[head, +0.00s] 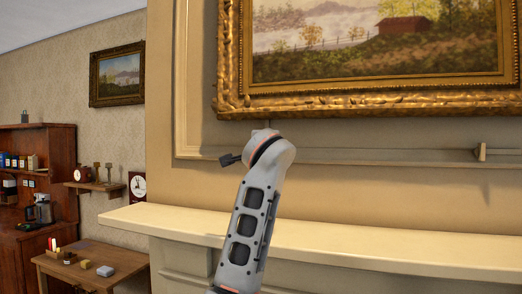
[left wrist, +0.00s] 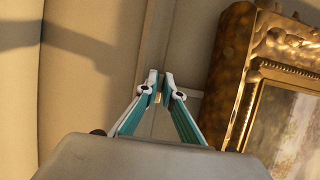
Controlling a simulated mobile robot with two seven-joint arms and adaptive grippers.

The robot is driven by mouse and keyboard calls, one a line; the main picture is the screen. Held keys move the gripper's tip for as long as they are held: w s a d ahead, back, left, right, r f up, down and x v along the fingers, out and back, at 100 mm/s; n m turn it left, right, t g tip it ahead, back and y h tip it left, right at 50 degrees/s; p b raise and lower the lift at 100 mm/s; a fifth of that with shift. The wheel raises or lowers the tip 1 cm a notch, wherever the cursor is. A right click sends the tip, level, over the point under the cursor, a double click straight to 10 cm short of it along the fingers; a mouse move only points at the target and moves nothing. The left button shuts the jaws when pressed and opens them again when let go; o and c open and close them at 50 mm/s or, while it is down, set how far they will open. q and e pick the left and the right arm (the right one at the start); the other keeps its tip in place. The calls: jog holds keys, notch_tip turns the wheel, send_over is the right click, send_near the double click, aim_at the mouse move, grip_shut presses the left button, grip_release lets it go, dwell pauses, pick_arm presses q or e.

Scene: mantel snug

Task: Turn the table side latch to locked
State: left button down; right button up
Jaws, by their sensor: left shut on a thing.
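In the left wrist view the fingertips of my left gripper (left wrist: 160,82) are close together beside the panel near the gilt picture frame. A small pale piece (left wrist: 158,98) shows between the fingers, and the gripper is shut on it. It appears to be the table side latch, but its turn angle cannot be made out. In the head view my left arm rises in front of the panel and hides the fingers and this latch. Another pale latch (head: 481,152) stands on the thin rail (head: 390,157) at the right. My right gripper is not in view.
A large gilt-framed painting (head: 370,104) hangs just above the rail. The cream mantel shelf (head: 400,256) runs below and looks bare. A wooden table (head: 62,270) with small items, a wall shelf (head: 100,187) and a cabinet (head: 55,150) are at the left.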

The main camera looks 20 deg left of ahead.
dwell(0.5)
pick_arm(q)
jog(key=c, duration=2.2)
grip_release()
